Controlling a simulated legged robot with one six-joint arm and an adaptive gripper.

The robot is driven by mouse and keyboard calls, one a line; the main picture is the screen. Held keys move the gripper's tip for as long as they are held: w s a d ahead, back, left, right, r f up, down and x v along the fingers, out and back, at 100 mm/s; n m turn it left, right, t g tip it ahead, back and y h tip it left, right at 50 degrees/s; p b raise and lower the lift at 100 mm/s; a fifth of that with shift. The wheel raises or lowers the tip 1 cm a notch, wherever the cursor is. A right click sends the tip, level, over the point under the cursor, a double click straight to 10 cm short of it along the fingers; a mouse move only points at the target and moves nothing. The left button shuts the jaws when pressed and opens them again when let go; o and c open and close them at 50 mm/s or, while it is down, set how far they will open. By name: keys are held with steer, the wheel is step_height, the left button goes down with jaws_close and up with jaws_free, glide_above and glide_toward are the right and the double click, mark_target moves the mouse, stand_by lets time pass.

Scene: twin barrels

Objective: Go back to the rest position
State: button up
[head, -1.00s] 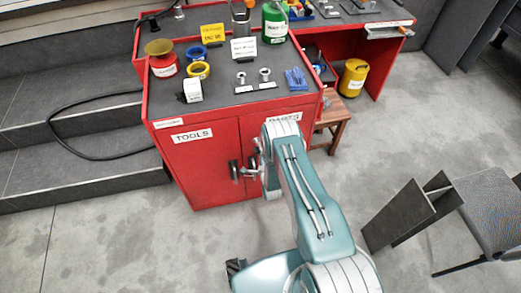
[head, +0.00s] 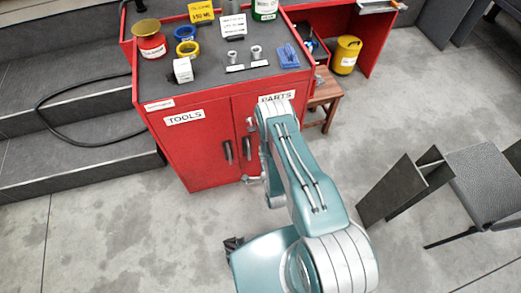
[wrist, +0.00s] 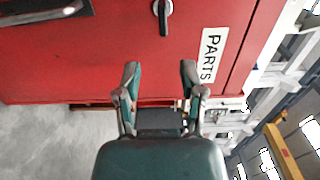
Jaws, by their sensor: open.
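My gripper (wrist: 160,82) shows in the wrist view with its two green-grey fingers apart and nothing between them. It points toward the red cabinet (wrist: 120,65), whose PARTS label (wrist: 212,55) is to the right of the fingers. In the head view my arm reaches forward, folded low in front of the red cabinet (head: 205,145). My gripper is mostly hidden behind the arm there. I cannot tell from these views whether the fingers touch the cabinet front.
The cabinet top holds a red pot (head: 150,45), blue and yellow rings, a white box (head: 183,70), metal fittings and blue pieces (head: 288,56). A wooden stool (head: 325,95), a yellow canister (head: 346,54) and a dark chair (head: 485,180) stand to the right. Steps (head: 70,145) rise at left.

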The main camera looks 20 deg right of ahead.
stand_by(0.3)
steer(key=w+r+n+g, duration=0.1)
steer(key=w+r, duration=0.3)
steer(key=r, duration=0.1)
steer(key=w+r+n+g, duration=0.1)
steer(key=w+r+n, duration=0.1)
steer(key=w+r, duration=0.2)
steer(key=w+r+n, duration=0.1)
steer(key=w+r, duration=0.3)
steer(key=r, duration=0.2)
steer(key=shift+r+g, duration=0.4)
steer(key=s+r+n+g, duration=0.2)
steer(key=s+r+n, duration=0.15)
steer(key=r, duration=0.85)
steer(key=s+r+n+g, duration=0.3)
steer(key=r+n, duration=0.1)
steer(key=r, duration=0.8)
steer(key=s+r+n+g, duration=0.1)
steer(key=s+r+n, duration=0.1)
steer(key=s, duration=0.7)
steer(key=s+r+n+g, duration=0.2)
steer(key=s+r, duration=0.3)
steer(key=s, duration=0.5)
steer(key=s+r+n+g, duration=0.1)
steer(key=s+r, duration=0.3)
steer(key=s, duration=0.6)
steer(key=shift+s+a+n+g, duration=0.25)
steer(key=shift+a+n+g, duration=0.1)
steer(key=shift+n, duration=0.5)
